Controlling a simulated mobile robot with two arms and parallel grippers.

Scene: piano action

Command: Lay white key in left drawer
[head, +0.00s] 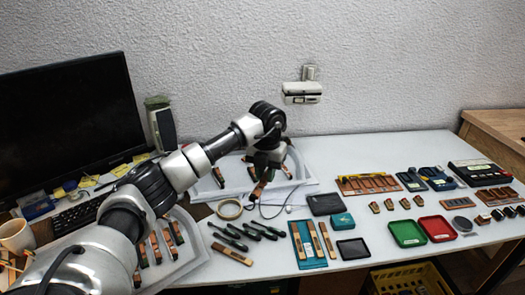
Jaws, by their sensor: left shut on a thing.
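My left gripper (262,172) is over the front part of a white tray (308,180) at the back middle. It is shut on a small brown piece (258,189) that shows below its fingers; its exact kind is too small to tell. A second white tray (188,265) at the left, partly behind my arm, holds several brown and dark upright pieces. I cannot tell which tray is the left drawer. Long wooden key-like sticks lie on a teal mat (306,262), and one more stick (232,254) lies on the table. No clearly white key shows. My right gripper is out of view.
Several dark green tools (248,232) and a tape ring (230,209) lie before the back tray. A black pouch (325,204), a green tray (407,233) and a red tray (437,229) stand further right. A monitor (70,125) fills the left back.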

